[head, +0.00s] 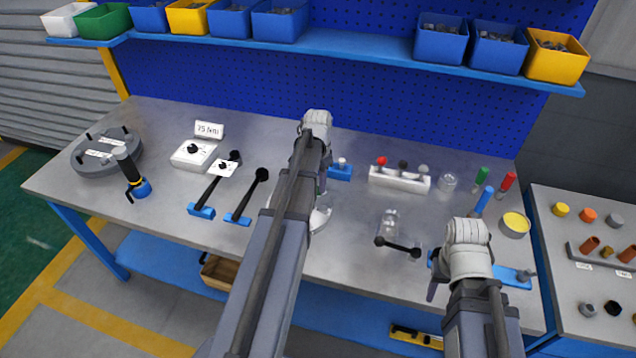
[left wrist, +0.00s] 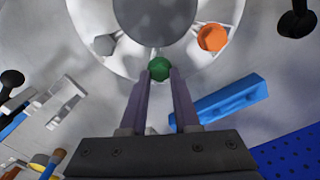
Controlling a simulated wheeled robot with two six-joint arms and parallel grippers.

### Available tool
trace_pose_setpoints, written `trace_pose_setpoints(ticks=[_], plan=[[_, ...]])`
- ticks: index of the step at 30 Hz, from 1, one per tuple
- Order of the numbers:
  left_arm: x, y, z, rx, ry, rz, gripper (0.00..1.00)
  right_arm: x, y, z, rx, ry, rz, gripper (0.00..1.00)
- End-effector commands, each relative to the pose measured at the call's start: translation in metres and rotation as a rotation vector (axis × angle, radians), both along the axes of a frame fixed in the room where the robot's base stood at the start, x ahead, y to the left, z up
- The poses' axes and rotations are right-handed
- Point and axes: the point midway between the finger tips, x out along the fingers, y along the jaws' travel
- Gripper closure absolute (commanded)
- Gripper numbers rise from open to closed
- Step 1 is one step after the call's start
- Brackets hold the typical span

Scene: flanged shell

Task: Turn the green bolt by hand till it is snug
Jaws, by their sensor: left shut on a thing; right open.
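The green bolt (left wrist: 159,68) sits at the rim of the pale round flanged shell (left wrist: 95,22) in the left wrist view. My left gripper (left wrist: 160,76) is shut on its head, one finger on each side. An orange bolt (left wrist: 212,38) and a grey bolt (left wrist: 104,45) sit on the same flange, apart from my fingers. In the head view my left arm hides most of the shell (head: 320,219). Whether the bolt is seated flush cannot be told. My right gripper (head: 433,287) is open over the bench's front right, its fingers mostly hidden.
Two black-handled wrenches (head: 244,197) lie left of my left arm. A white rack with coloured knobs (head: 399,179) stands to the right. A blue tool (head: 513,277) lies beside my right gripper. A grey round plate (head: 107,151) is at far left. The bench (head: 345,262) is clear in front.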

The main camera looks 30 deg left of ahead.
Motion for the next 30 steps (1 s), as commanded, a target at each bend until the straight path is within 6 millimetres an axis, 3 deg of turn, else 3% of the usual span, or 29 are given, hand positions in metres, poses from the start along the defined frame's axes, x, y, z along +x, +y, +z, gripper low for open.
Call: trace_pose_setpoints(ticks=[19,20,27,30], plan=[[0.0012,0.0018,0.0008,0.004,-0.002,-0.043,1.0,0.0001,0.0,0.0007,0.0,0.0,0.0,0.5],[0.0012,0.0018,0.0008,0.004,-0.002,-0.043,0.68,0.0001,0.0,0.0007,0.0,0.0,0.0,0.5],[0.0006,0.001,0.0004,0.002,-0.002,-0.043,0.41,0.0,0.0,0.0004,0.0,0.0,0.0,0.5],[0.0004,0.0007,0.0003,0.002,-0.001,-0.043,0.4,0.0,0.0,0.0003,0.0,0.0,0.0,0.5]])
